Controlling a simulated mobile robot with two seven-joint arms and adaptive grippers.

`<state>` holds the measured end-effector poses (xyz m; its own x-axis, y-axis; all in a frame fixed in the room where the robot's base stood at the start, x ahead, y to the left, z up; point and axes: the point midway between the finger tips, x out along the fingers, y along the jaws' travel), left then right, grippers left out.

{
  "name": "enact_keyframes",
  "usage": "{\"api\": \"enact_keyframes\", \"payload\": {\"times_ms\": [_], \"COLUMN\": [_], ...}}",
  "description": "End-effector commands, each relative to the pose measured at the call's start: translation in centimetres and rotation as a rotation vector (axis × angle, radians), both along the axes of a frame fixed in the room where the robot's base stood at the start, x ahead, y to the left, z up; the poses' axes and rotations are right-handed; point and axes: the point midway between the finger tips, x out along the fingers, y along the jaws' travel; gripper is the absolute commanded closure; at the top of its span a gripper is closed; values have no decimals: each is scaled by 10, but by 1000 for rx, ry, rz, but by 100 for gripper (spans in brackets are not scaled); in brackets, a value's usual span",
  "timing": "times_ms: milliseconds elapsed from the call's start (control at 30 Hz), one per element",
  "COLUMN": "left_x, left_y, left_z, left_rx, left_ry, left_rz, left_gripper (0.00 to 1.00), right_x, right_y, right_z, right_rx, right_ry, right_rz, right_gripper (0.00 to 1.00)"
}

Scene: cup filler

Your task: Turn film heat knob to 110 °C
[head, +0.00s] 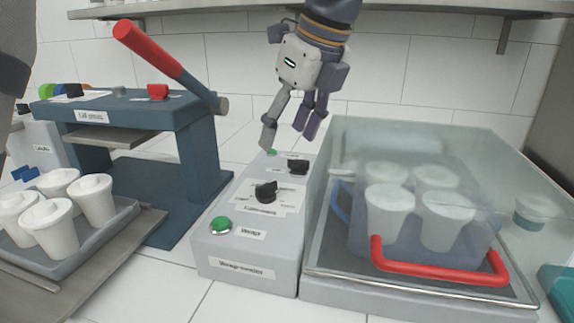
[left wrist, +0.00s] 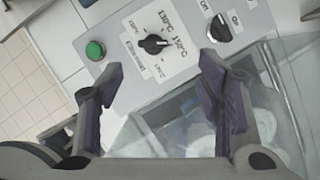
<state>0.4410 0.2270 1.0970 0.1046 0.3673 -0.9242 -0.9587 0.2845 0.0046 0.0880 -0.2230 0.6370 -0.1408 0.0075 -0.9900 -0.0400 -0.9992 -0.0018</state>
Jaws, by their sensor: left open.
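The film heat knob (head: 266,191) is a black dial on a white label plate on the grey control box (head: 250,247). In the left wrist view the knob (left wrist: 153,43) has temperature marks around it, among them 130 °C and 150 °C. A pale mark on its right side faces roughly toward 150 °C; the smaller marks are hard to read. My left gripper (head: 288,133) is open and empty above the far end of the box, pointing down. In the wrist view its fingers (left wrist: 160,75) are apart and do not touch the knob. My right gripper is not in view.
A second black knob (head: 298,166), marked Off/On, sits beyond the heat knob. A green button (head: 221,225) is nearer. A transparent-lidded case with a red handle (head: 440,272) stands right of the box, a blue lid press (head: 150,113) left. Cups (head: 95,200) stand on a tray.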

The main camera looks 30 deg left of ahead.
Motion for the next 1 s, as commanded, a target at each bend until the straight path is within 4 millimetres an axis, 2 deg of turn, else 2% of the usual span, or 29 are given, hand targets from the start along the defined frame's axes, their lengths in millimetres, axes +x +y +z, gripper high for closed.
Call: {"api": "enact_keyframes", "payload": {"times_ms": [300,400,567,800,833,1000], "left_x": [6,8,10,11,11,11], "left_y": [28,35,41,42,42,42], "left_z": [-72,-89,-103,-104,-104,-104], "left_rx": [-1,0,0,0,0,0], "left_ry": [4,2,-1,-2,-2,-2], "left_rz": [1,1,2,1,1,1], "left_gripper": [40,40,40,40,42,81], "right_x": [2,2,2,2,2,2], "right_y": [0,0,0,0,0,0], "right_z": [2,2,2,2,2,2], "right_rx": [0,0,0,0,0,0], "right_ry": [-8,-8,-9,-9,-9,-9], "right_rz": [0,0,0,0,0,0], "right_gripper": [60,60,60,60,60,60]}}
